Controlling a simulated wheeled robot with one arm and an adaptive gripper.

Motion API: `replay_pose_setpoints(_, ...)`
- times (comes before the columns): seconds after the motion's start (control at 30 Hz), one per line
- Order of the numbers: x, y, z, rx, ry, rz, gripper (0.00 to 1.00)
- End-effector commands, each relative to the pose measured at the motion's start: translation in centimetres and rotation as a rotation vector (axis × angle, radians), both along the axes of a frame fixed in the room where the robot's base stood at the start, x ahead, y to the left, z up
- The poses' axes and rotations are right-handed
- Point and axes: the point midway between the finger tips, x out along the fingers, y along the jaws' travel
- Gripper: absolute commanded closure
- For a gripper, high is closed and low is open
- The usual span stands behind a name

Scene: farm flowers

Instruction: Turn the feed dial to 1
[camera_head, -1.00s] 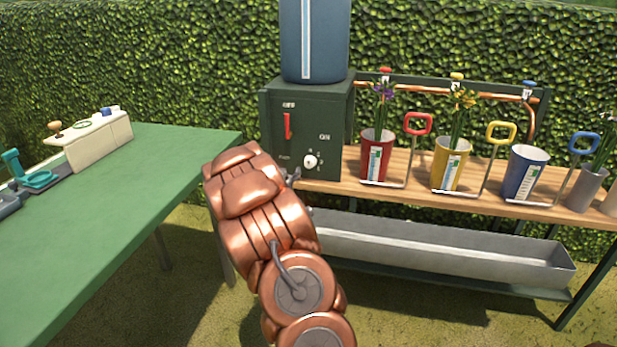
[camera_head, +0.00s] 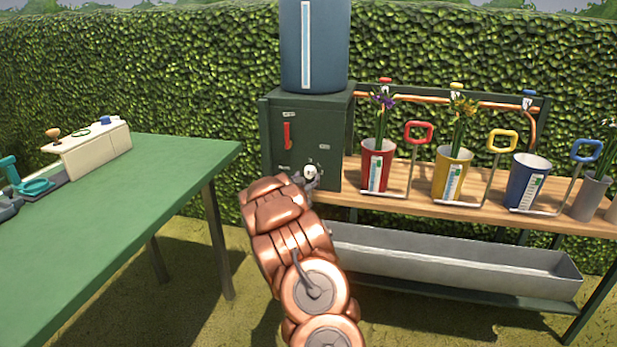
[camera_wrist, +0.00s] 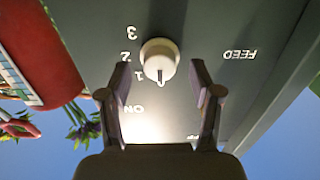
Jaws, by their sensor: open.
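The feed dial (camera_wrist: 159,58) is a round white knob on the dark green box (camera_head: 326,120). In the wrist view, which is upside down, its small dark mark sits at the knob's lower edge, not at the 1, which lies to the lower left. The 2 and 3 are farther up on the left. In the head view the dial (camera_head: 310,171) is partly covered by my gripper (camera_head: 306,182). In the wrist view my gripper (camera_wrist: 161,76) is open, with one finger on each side of the knob and gaps between. It appears not to touch the knob.
A red lever (camera_head: 287,136) is on the box front, and a blue tank (camera_head: 315,45) stands on top. A red pot (camera_head: 376,168) stands close to the right on the wooden shelf (camera_head: 405,208). A green table (camera_head: 120,200) is at the left.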

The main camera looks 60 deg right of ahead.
Motion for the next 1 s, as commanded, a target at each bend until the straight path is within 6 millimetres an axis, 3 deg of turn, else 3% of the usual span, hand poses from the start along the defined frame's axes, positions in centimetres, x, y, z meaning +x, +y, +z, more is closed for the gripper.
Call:
replay_pose_setpoints(0.23, 0.5, -1.5, 0.0, 0.002, -0.002, 0.000, 0.36)
replay_pose_setpoints(0.63, 0.7, -1.8, 0.0, 0.001, -0.001, 0.001, 0.36)
replay_pose_setpoints(1.0, 0.7, -1.8, 0.1, 0.000, -0.001, 0.002, 0.73)
